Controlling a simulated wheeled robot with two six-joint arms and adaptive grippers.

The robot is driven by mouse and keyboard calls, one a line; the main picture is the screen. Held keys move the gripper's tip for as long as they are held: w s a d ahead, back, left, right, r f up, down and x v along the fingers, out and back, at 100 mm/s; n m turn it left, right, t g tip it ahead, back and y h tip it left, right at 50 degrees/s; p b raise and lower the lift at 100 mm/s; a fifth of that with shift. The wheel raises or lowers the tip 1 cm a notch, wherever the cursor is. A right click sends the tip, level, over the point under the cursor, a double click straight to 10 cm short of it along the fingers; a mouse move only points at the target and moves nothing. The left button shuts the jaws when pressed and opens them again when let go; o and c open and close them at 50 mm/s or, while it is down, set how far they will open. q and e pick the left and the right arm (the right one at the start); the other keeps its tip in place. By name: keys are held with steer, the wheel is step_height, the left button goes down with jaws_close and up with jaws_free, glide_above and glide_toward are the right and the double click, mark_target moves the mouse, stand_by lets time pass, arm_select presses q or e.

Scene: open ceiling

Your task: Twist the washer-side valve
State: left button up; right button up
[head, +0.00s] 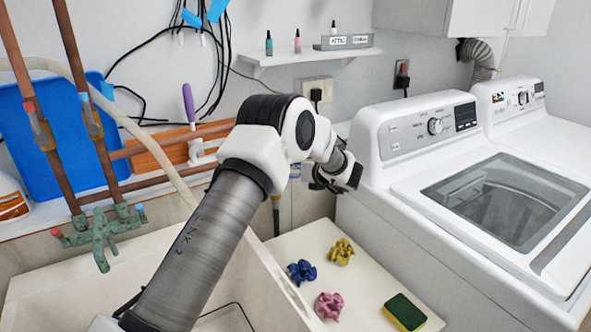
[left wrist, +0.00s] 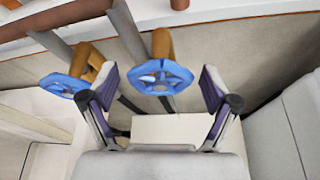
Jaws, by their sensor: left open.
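Two blue handwheels on brass valves show in the left wrist view. The right one (left wrist: 161,77), nearer the white appliance side at the right, is the washer-side valve. The other blue handwheel (left wrist: 64,85) lies left of my left finger. My left gripper (left wrist: 159,82) is open, its two fingers on either side of the washer-side handwheel with a gap at each side. Contact cannot be told. In the head view my left gripper (head: 335,176) is low at the wall beside the washer (head: 375,200), and my arm hides most of the valves. My right gripper is not in view.
A sink (head: 170,285) and a white counter (head: 345,265) with colored cloths and a sponge (head: 405,312) lie below my arm. A green faucet (head: 100,235) and copper pipes (head: 88,110) are at the left. A shelf (head: 310,57) hangs above.

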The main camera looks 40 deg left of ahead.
arm_select(q)
steer(key=shift+d, duration=0.1)
steer(key=c, duration=1.2)
steer(key=m+g+b, duration=0.1)
steer(key=m, duration=0.1)
steer(key=shift+f+m+y, duration=0.1)
steer(key=shift+m+y, duration=0.2)
steer(key=shift+y, duration=0.1)
steer(key=m+g+y+b, duration=0.1)
steer(key=m+g+b, duration=0.1)
steer(key=shift+f+m, duration=0.1)
steer(key=shift+m, duration=0.2)
steer(key=m+g+y+b, duration=0.1)
steer(key=m+b, duration=0.1)
steer(key=m, duration=0.1)
steer(key=shift+m+y, duration=0.3)
steer(key=shift+m+y+b, duration=0.55)
steer(key=shift+m+y, duration=0.05)
steer(key=shift+m, duration=0.9)
steer(key=shift+r, duration=0.2)
